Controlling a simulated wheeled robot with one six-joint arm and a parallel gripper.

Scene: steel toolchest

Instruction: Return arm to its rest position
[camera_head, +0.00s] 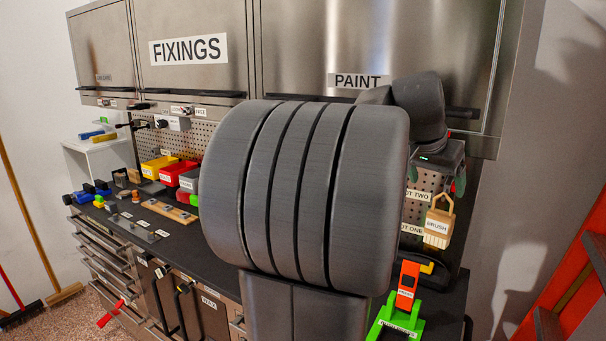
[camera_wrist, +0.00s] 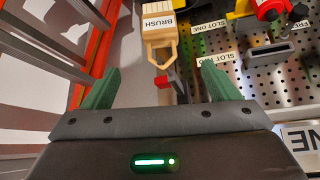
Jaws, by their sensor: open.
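My arm fills the middle of the head view, raised in front of the steel toolchest (camera_head: 190,250). My gripper (camera_head: 437,185) is at the right, in front of the pegboard and just above the tan brush (camera_head: 438,226). In the wrist view my gripper (camera_wrist: 160,72) has its two green fingers spread wide with nothing held between them. The brush (camera_wrist: 160,36) hangs beyond the fingertips, apart from them, with its looped handle toward the gripper. A red piece (camera_wrist: 163,80) shows near the loop. My arm hides the middle of the worktop and pegboard.
The cabinet marked PAINT (camera_head: 380,45) is close above my gripper. A green stand with an orange piece (camera_head: 408,283) is on the worktop below. Yellow and red bins (camera_head: 158,167) stand at the left. A red frame (camera_head: 570,270) leans at the far right.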

